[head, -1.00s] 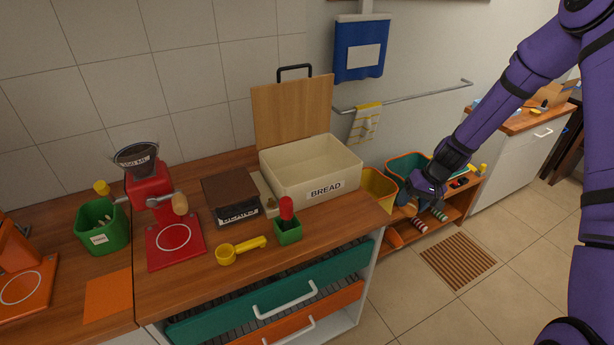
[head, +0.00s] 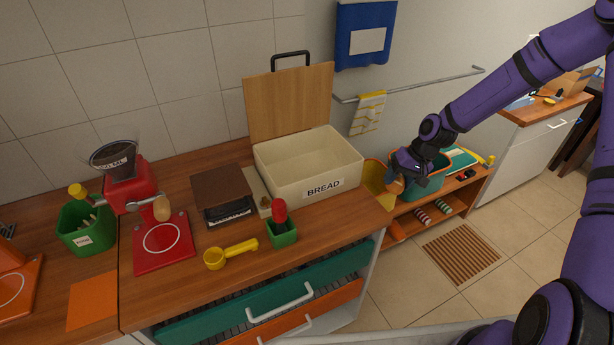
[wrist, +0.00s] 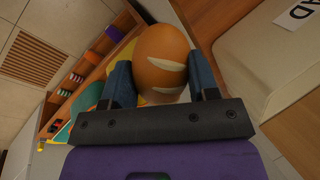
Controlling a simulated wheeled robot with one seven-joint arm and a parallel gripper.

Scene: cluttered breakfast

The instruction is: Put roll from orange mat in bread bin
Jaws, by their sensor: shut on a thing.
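My gripper (wrist: 162,85) is shut on the roll (wrist: 160,60), a brown oval loaf with pale slashes, in the wrist view. In the head view the roll (head: 397,186) shows small below my gripper (head: 400,178), to the right of the counter's end. The bread bin (head: 308,172) is a cream box marked BREAD on the counter, with its wooden lid (head: 290,100) standing open at the back. Its visible inside looks empty. An orange mat (head: 92,301) lies bare on the counter at the lower left.
A yellow bin (head: 375,180) and a teal bin (head: 428,178) stand right of the counter near my gripper. A low shelf (head: 450,203) holds them. A red-handled item in a green pot (head: 281,230) and a yellow scoop (head: 230,254) sit before the bread bin.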

